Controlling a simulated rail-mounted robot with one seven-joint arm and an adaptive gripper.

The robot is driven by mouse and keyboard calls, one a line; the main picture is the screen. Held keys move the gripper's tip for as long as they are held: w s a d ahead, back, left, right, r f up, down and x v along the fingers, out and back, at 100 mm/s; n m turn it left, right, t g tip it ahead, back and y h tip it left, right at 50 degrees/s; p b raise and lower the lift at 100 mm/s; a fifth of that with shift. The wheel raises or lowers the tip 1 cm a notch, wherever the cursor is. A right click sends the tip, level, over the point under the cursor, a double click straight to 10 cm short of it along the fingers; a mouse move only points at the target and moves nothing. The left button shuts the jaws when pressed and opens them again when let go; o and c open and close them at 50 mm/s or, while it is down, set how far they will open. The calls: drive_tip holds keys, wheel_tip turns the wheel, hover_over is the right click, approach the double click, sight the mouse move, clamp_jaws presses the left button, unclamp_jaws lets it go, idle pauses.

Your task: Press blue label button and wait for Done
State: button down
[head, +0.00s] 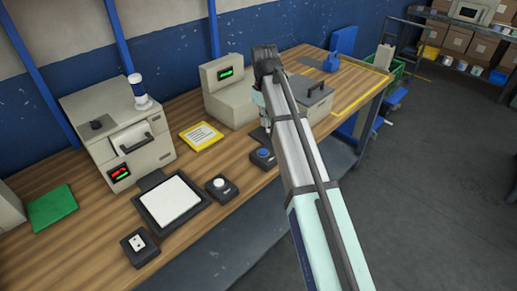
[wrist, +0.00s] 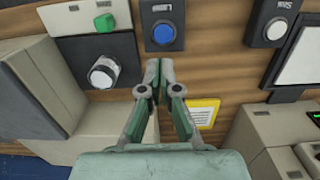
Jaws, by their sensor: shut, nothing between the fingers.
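The blue button (head: 263,153) sits on a small dark box near the bench's front edge, beside my arm. My gripper (wrist: 160,65) is shut and empty. Its fingertips show just below the button box in the wrist view, apart from the button in the picture; their height above it is hard to tell. In the head view my gripper points down beyond the arm, partly hidden. The beige machine with a green-lit display (head: 224,73) stands behind; its text is too small to read.
A white-button box (head: 220,185) and a black-framed white pad (head: 171,200) lie left of the blue button. A yellow-framed card (head: 201,135) lies behind them. A beige machine with a red-lit display (head: 120,173) stands at left. A white knob (wrist: 103,73) is near my fingers in the wrist view.

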sight(263, 151)
drive_tip(key=shift+w+a+r, duration=0.1)
drive_tip(key=shift+a+r, duration=0.15)
drive_tip(key=shift+r, duration=0.25)
drive_tip(key=shift+w+a+r, duration=0.1)
drive_tip(key=shift+a+r, duration=0.1)
drive_tip(key=shift+r, duration=0.25)
wheel_tip(263, 151, down, 14)
drive_tip(key=p, duration=0.3)
drive_tip(key=shift+s+r, duration=0.1)
drive_tip(key=shift+f, duration=0.2)
